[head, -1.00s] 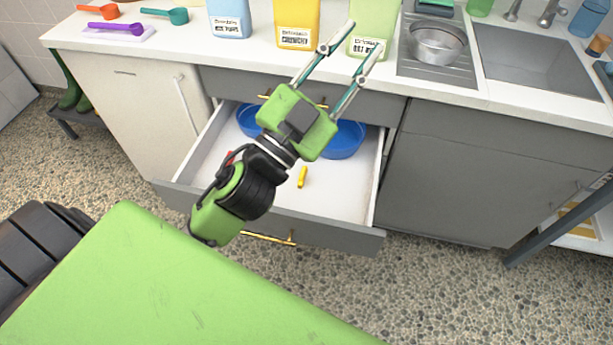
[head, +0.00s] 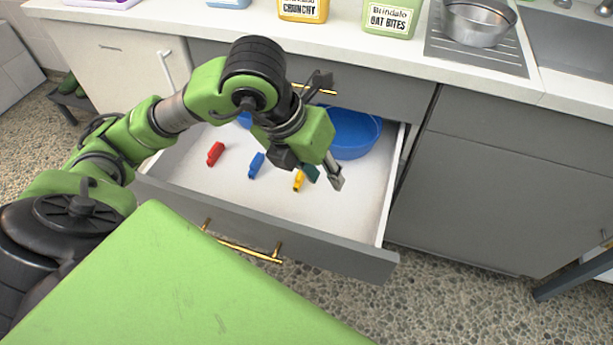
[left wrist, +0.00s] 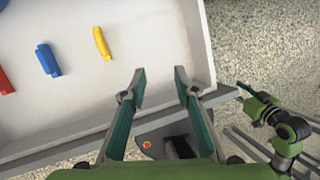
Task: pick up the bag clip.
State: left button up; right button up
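Three small clip-like pieces lie apart on the white floor of the open drawer (head: 345,246): a red one (head: 215,153), a blue one (head: 256,165) and a yellow one (head: 298,181). In the left wrist view the yellow one (left wrist: 102,42), the blue one (left wrist: 47,59) and part of the red one (left wrist: 5,82) show at the upper left. My left gripper (head: 323,177) is over the drawer, just right of the yellow clip. In the left wrist view its fingers (left wrist: 160,85) are spread and empty. My right arm seems to show small at the right; its fingers are unclear.
A blue bowl (head: 352,134) stands at the back right of the drawer; another is mostly hidden behind my left arm. The counter (head: 405,62) above holds labelled containers and a metal bowl (head: 478,22).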

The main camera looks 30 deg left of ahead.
pick_arm(q)
jog(key=w+a+n+y, duration=0.2)
jog(key=a+y, duration=0.1)
jog(key=a, duration=0.5)
jog(key=b, duration=0.3)
send_over(300, 172)
jog(key=s, duration=0.1)
jog(key=shift+t, duration=0.3)
jog(key=f, duration=0.6)
jog(key=shift+s+d+f, duration=0.2)
jog(key=shift+f, duration=0.15)
jog(key=shift+x, duration=0.8)
jog(key=b+x, duration=0.1)
jog(key=x, duration=0.1)
jog(key=shift+a+f, duration=0.1)
jog(key=shift+f, duration=0.2)
jog(key=shift+x, duration=0.8)
jog(key=shift+w+f, duration=0.15)
jog(key=shift+f, duration=0.05)
grip_shut()
pick_arm(e)
jog(key=shift+w+a+r+t, duration=0.25)
jog(key=shift+w+r+t, duration=0.35)
jog(key=shift+w+r, duration=0.45)
jog(key=shift+w+a+r+t, duration=0.2)
jog(key=shift+w+r+t, duration=0.4)
jog(key=shift+w+r, duration=0.45)
